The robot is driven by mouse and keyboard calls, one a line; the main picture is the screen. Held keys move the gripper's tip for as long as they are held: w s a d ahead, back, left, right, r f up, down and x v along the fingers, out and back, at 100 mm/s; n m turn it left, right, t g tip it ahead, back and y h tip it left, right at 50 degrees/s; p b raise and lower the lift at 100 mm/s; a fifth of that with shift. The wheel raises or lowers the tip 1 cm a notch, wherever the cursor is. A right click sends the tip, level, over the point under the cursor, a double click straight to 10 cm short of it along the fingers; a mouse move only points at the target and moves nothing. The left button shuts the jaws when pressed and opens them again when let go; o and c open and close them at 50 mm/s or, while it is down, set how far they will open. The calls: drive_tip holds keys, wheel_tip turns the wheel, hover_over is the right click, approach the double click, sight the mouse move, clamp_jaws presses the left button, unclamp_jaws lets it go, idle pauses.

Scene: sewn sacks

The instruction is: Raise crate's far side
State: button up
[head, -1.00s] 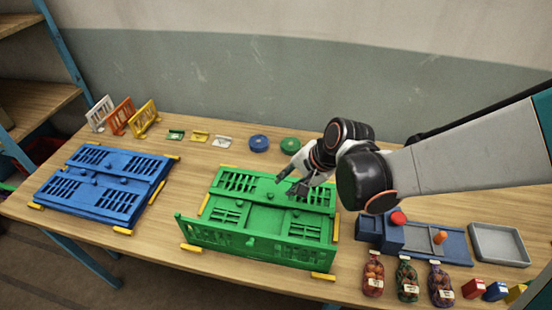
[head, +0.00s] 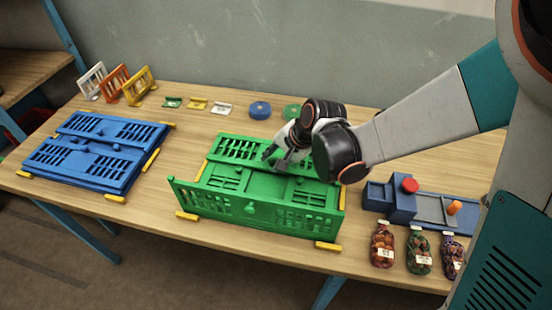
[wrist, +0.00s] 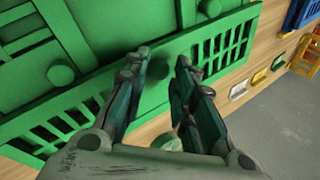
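The green crate (head: 250,210) stands on the table with its near side upright, slots and a round knob showing. Its slotted far side (head: 236,148) lies low over the crate floor; its exact tilt is hard to tell. My gripper (head: 272,160) is at the middle of this far side. In the wrist view, the two fingers of my gripper (wrist: 160,68) are apart, with the far side's knob (wrist: 157,70) between their tips. No clear contact shows. The far side (wrist: 228,48) runs diagonally behind them there.
A folded blue crate (head: 95,150) lies at left. Yellow strips (head: 328,246) edge the green crate. White, orange and yellow racks (head: 138,86), small clips and round lids (head: 260,110) stand behind. A blue fixture (head: 403,205) and filled sacks (head: 382,245) are at right.

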clamp_jaws()
drive_tip(key=shift+r, duration=0.1)
